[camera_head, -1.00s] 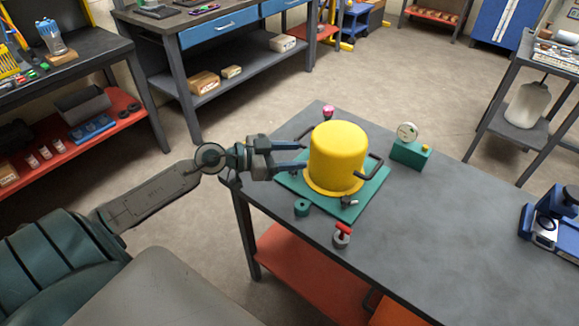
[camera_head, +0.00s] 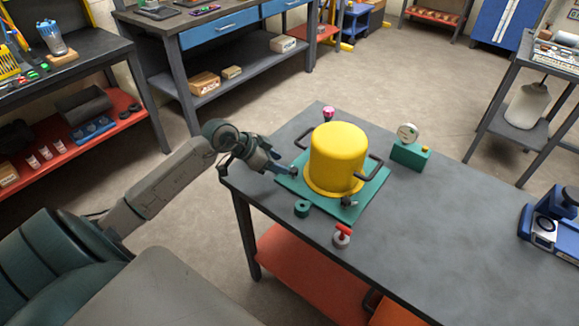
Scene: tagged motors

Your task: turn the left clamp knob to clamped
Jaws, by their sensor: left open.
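A yellow domed housing (camera_head: 337,155) stands upright on a green base plate (camera_head: 371,196) on the grey table. A dark knob-like fitting (camera_head: 349,202) sits at the plate's front edge. My left gripper (camera_head: 288,169) is open at the plate's left edge, tilted down toward it. Its fingertips are close to a small dark part there, which may be the left clamp knob. The fingers partly cover it, so I cannot tell its turn position or whether they touch it. My right gripper is not in view.
A green ring-shaped part (camera_head: 302,208) and a red-handled part (camera_head: 342,236) lie in front of the plate. A green box with a round dial (camera_head: 409,150) stands right of the housing. A pink-topped item (camera_head: 328,114) stands behind.

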